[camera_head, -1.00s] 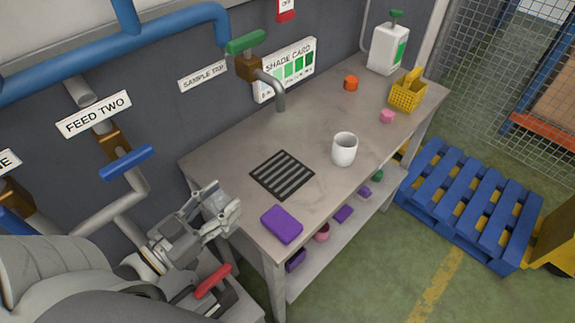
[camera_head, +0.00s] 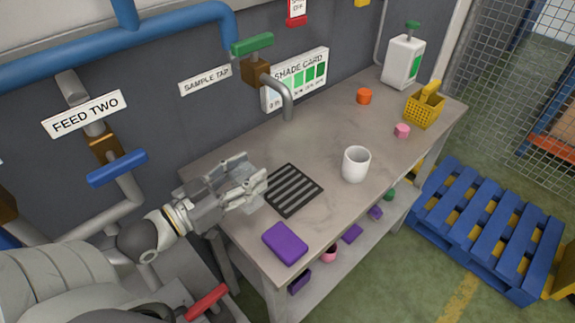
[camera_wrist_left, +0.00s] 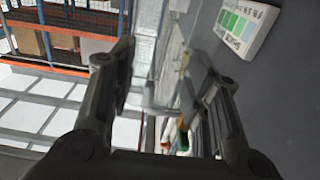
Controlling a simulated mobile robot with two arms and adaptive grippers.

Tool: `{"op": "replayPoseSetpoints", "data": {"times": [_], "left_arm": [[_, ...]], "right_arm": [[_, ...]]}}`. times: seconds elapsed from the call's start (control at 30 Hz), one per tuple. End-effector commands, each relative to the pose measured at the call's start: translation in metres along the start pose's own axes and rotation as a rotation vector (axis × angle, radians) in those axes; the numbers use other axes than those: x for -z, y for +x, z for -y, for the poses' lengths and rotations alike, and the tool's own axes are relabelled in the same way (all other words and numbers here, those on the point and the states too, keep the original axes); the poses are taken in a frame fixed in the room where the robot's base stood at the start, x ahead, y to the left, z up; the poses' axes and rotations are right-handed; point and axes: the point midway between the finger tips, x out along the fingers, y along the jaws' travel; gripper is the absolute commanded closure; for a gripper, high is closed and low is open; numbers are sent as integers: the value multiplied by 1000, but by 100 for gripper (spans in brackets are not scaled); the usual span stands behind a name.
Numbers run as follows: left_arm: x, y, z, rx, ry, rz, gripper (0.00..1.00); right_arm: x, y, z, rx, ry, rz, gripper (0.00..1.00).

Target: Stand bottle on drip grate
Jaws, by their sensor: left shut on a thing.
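The drip grate (camera_head: 293,190) is a dark slatted square lying flat on the bench's left part, below the sample tap spout (camera_head: 288,105). My left gripper (camera_head: 250,187) is just left of the grate, above the bench's left end. It is shut on a clear, see-through bottle, which is hard to make out between the fingers. In the left wrist view the bottle shows faintly (camera_wrist_left: 155,100) between the two dark fingers. Its base and its exact tilt cannot be told. My right gripper is not in view.
On the bench (camera_head: 325,215) are a purple block (camera_head: 285,243) in front of the grate and a white mug (camera_head: 355,164) to its right. A yellow basket (camera_head: 425,109), an orange piece (camera_head: 364,96), a pink piece (camera_head: 402,131) and a white jug (camera_head: 402,62) stand further right.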

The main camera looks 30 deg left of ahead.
Motion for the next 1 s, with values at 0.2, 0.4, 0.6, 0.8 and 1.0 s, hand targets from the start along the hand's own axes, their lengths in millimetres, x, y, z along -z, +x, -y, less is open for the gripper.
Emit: {"op": "replayPoseSetpoints", "data": {"times": [0.2, 0.4, 0.6, 0.8, 1.0], "left_arm": [[1, 27, 1, 2, -1, -5, 80], [2, 53, 1, 2, 0, -6, 80], [2, 80, 1, 2, -1, -6, 80], [1, 104, 0, 1, -1, -3, 80], [0, 112, 0, 0, 0, 0, 80]], "right_arm": [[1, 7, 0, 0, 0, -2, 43], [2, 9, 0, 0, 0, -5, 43], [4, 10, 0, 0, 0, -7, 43], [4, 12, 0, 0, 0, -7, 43], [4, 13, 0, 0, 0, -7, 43]]}}
